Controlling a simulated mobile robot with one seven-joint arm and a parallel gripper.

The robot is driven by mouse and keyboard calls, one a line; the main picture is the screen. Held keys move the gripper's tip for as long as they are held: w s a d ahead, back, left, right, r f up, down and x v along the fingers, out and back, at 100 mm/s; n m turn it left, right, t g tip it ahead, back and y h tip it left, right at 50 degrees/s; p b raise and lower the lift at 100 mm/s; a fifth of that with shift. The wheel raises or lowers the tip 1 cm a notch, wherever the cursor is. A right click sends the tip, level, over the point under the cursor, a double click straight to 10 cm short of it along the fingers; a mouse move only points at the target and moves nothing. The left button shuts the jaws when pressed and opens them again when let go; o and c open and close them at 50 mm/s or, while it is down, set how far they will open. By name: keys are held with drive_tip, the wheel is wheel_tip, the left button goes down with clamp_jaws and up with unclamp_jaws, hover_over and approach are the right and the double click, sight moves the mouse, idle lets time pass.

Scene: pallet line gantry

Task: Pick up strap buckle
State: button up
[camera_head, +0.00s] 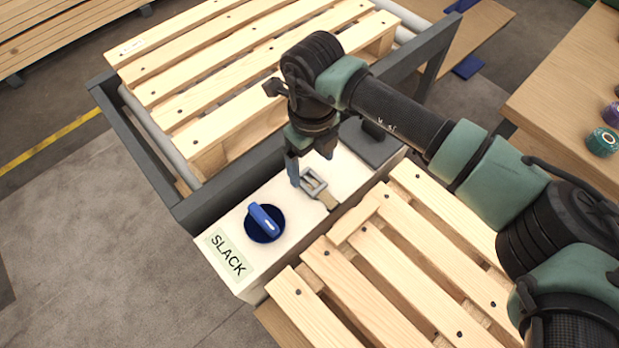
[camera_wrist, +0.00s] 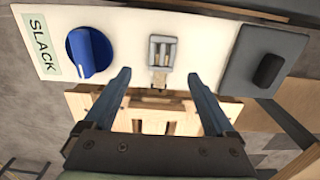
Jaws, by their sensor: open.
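The strap buckle (camera_head: 313,184) is a small grey metal frame on top of a cream control box (camera_head: 285,195), with a short tan strap (camera_head: 328,201) running from it toward the front edge. In the wrist view the buckle (camera_wrist: 162,52) lies ahead of the fingertips, roughly midway between them. My gripper (camera_head: 311,168) is above the box, just behind and beside the buckle in the head view. Its two blue fingers (camera_wrist: 160,78) are apart with nothing between them that they hold. I cannot tell the exact height of the fingertips over the buckle.
A blue knob (camera_head: 265,222) and a "SLACK" label (camera_head: 228,254) are left of the buckle; a dark block (camera_head: 370,143) is to its right. A slatted pallet (camera_head: 380,265) lies in front. Another pallet (camera_head: 235,65) sits behind a grey rail (camera_head: 240,175). A table (camera_head: 565,85) holds tape rolls.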

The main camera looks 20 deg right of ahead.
sight(310, 181)
drive_tip(key=f, duration=0.4)
drive_tip(key=f+b, duration=0.1)
drive_tip(key=f, duration=0.1)
drive_tip(key=shift+w+f, duration=0.3)
drive_tip(key=shift+w, duration=0.1)
clamp_jaws()
